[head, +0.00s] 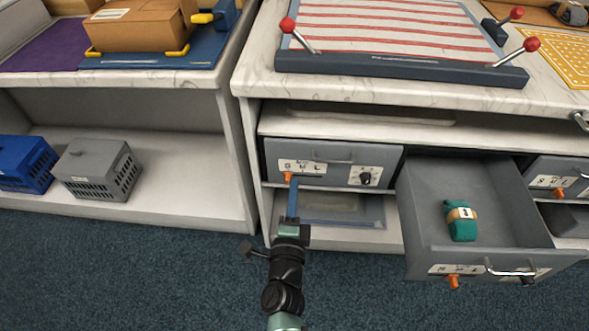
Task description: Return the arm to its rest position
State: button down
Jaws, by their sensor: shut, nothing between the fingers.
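My gripper (291,200) is in the head view at the lower middle, at the end of my arm reaching up from the bottom edge. Its blue fingers are shut with nothing between them. It shows in front of the lower opening of the cabinet, below the closed grey drawer (335,163). I cannot tell whether the fingertips touch the drawer's orange knob just above them. To the right, a grey drawer (535,225) is pulled open, with a teal roll with a tan band (461,222) lying in it.
The open drawer juts out over the blue carpet (140,270) to my gripper's right. A blue crate (26,163) and a grey crate (97,170) stand on the left lower shelf. A striped board with red-knobbed levers (390,65) lies on the counter. The carpet at left is clear.

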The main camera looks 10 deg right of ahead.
jog(key=w+a+r+n+t+y, duration=0.1)
jog(key=a+r+n+t+y, duration=0.2)
jog(key=r, duration=0.8)
jog(key=w+a+r+n+t+y, duration=0.1)
jog(key=a+r+n, duration=0.3)
jog(key=r, duration=0.7)
jog(key=w+a+r+n+t+y, duration=0.15)
jog(key=r+n, duration=0.25)
jog(key=r, duration=0.7)
jog(key=s+r+n+t, duration=0.2)
jog(key=s+r+n, duration=0.3)
jog(key=s+r, duration=0.6)
jog(key=s+r+n+t, duration=0.3)
jog(key=s+r+n, duration=0.35)
jog(key=r, duration=0.95)
notch_tip(320, 180, up, 28)
jog(key=s+m+p, duration=0.1)
jog(key=p, duration=2.8)
jog(key=shift+s+d+g+h, duration=0.1)
jog(key=shift+d+g+h, duration=0.05)
jog(key=shift+g+h, duration=0.1)
